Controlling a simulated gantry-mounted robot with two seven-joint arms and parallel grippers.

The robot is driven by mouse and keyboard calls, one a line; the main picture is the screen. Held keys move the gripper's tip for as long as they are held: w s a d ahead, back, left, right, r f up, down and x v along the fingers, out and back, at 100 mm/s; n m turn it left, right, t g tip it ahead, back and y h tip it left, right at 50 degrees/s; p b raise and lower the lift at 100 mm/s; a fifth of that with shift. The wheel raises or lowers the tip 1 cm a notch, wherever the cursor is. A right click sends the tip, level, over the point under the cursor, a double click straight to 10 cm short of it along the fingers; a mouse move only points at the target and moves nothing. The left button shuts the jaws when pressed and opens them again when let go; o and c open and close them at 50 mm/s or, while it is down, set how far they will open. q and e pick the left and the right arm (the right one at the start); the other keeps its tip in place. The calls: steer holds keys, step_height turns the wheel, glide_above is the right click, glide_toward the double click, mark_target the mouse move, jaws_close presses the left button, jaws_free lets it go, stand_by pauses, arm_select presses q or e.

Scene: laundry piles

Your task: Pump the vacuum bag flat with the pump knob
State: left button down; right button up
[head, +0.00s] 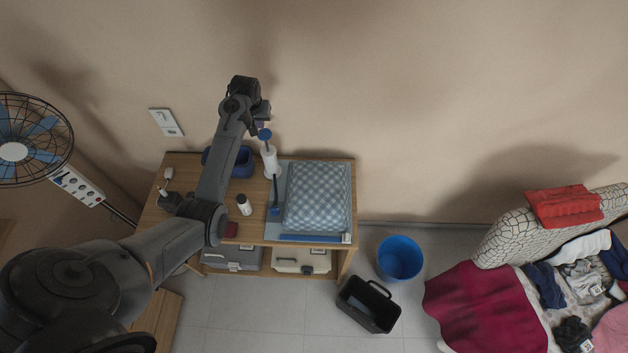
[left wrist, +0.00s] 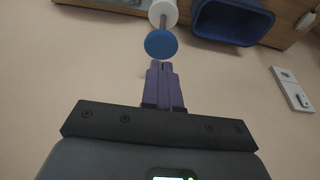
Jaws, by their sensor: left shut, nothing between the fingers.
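The vacuum bag (head: 318,197) lies on the right of the wooden table, puffed up, with a blue-and-white checked pattern. The white pump (head: 270,160) stands beside its upper left corner. Its round blue pump knob (head: 265,134) is on top; the left wrist view also shows the knob (left wrist: 161,43), with a grey rod joining it to the pump body (left wrist: 163,12). My left gripper (head: 262,120) is shut and empty, close to the knob. In the left wrist view its purple fingertips (left wrist: 161,66) are just below the knob; whether they touch cannot be told. My right gripper is not in view.
A dark blue bin (head: 243,163) stands left of the pump. A white bottle (head: 244,204) stands in front of it on the table (head: 180,160). A blue bucket (head: 399,258) and a black crate (head: 368,305) stand on the floor. Laundry lies at right; a fan (head: 15,152) is at left.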

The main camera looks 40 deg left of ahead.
arm_select(q)
step_height(320, 180, up, 8)
steer(key=b, duration=0.5)
glide_above(265, 132)
steer(key=s+d, duration=0.2)
steer(key=s, duration=0.1)
steer(key=shift+d+f, duration=0.1)
steer(key=shift+d, duration=0.1)
steer(key=x, duration=0.4)
steer(key=p+x, duration=0.1)
steer(key=x, duration=0.7)
steer(key=shift+s+d+f+p, duration=0.25)
steer(key=shift+s+f+p, duration=0.1)
steer(key=shift+p, duration=0.05)
steer(key=shift+f, duration=0.75)
